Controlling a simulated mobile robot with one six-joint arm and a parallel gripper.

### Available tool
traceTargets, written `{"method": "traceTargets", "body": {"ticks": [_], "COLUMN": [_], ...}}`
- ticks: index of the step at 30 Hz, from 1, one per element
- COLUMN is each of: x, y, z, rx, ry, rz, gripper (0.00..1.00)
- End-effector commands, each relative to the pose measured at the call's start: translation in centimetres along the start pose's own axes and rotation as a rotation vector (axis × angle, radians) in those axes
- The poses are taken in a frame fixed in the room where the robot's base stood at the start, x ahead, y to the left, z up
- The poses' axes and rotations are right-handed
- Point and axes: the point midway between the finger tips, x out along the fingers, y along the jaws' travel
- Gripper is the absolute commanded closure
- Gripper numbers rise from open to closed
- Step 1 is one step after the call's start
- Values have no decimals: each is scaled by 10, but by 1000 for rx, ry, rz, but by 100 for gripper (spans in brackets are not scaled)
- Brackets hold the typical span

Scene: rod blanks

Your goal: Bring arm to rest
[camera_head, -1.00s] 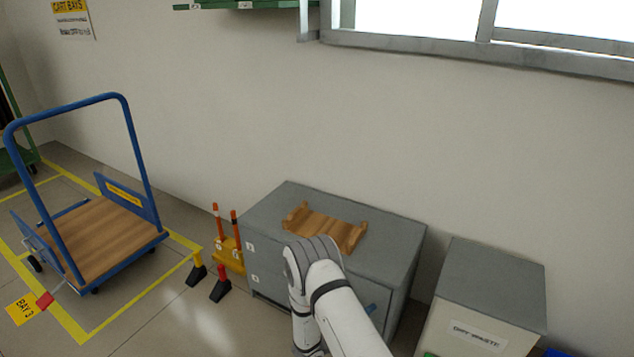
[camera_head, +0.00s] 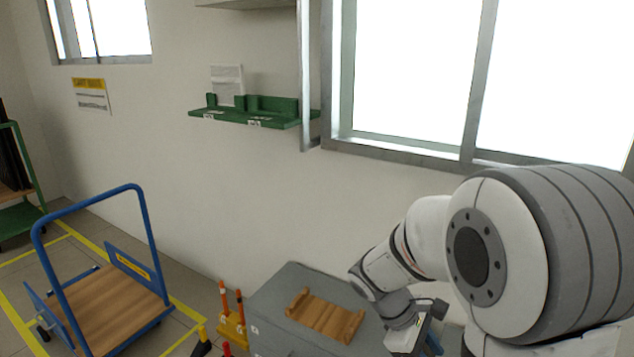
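My arm rises from the lower right, its large shoulder joint filling the right side and its forearm bent down to the left. The end of the arm with my gripper (camera_head: 428,338) is low in the picture, over the right part of the grey cabinet. The fingers are too small and partly cut off by the lower edge, so I cannot tell whether they are open or shut.
A wooden rack (camera_head: 325,317) lies on the grey cabinet (camera_head: 268,300), left of my arm. A blue cart (camera_head: 110,310) stands at left. A green shelf (camera_head: 245,117) hangs on the wall beside a window (camera_head: 410,80). Orange-topped posts (camera_head: 224,298) stand by the cabinet.

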Motion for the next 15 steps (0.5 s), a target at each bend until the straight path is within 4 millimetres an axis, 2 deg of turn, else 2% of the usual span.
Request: {"method": "traceTargets", "body": {"ticks": [1,6,12,15], "x": [-25,-75,-130,-149], "y": [-5,-33,-60,-69], "z": [22,61,96,106], "rx": [92,404,739,859], "ry": [63,269,500,586], "rz": [-20,-118,-244,-298], "gripper": [68,68,68,68]}}
